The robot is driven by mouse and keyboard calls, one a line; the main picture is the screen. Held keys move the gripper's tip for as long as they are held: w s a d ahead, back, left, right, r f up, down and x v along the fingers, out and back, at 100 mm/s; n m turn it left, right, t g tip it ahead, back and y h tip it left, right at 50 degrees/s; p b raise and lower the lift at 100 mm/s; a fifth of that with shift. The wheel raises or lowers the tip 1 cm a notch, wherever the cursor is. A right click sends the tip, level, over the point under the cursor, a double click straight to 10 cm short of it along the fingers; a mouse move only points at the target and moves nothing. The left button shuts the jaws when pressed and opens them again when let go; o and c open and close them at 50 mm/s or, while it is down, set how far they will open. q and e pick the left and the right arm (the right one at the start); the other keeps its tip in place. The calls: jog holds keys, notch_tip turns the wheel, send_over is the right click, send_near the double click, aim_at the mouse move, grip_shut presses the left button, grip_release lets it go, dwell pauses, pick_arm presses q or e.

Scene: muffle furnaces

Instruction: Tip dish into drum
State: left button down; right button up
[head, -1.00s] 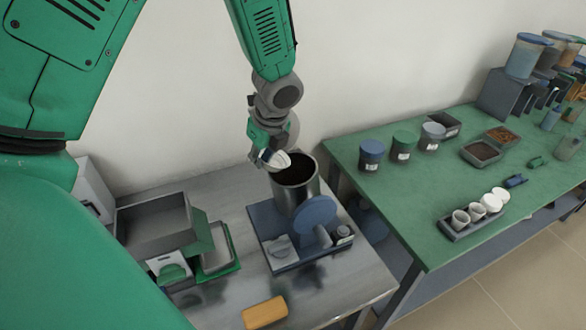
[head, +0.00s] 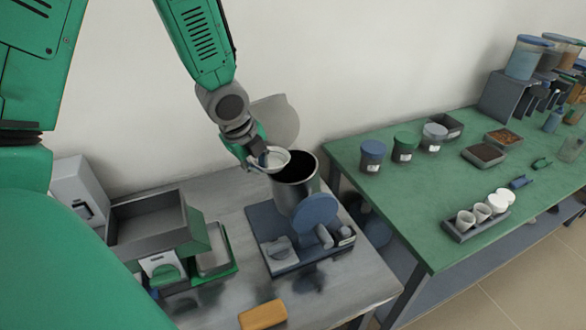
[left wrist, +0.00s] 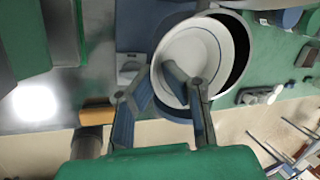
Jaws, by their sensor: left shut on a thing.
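The drum (head: 295,190) is an open metal cylinder with a dark inside, upright on the blue-grey base of a bench device. The dish (head: 275,157) is small, white and shallow. My left gripper (head: 257,160) is shut on the dish at its left side and holds it beside and over the drum's left rim. In the left wrist view the dish (left wrist: 212,48) has a thin blue ring and overlaps the drum's rim (left wrist: 244,55). The fingers of my left gripper (left wrist: 182,82) reach its near edge. I see no clear contents in it. My right gripper is out of view.
A blue round disc (head: 316,211) stands in front of the drum. A grey open-topped box (head: 150,225) and a green-edged tray (head: 215,255) are to the left. An orange block (head: 263,314) lies at the front. The green table (head: 430,205) holds jars and cups.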

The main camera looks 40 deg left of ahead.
pick_arm(q)
notch_tip(320, 180, up, 3)
jog(key=p, duration=0.3)
jog(key=shift+a+f, duration=0.1)
jog(key=shift+r+p, duration=0.85)
jog(key=shift+r, duration=0.3)
jog(key=shift+f, duration=0.15)
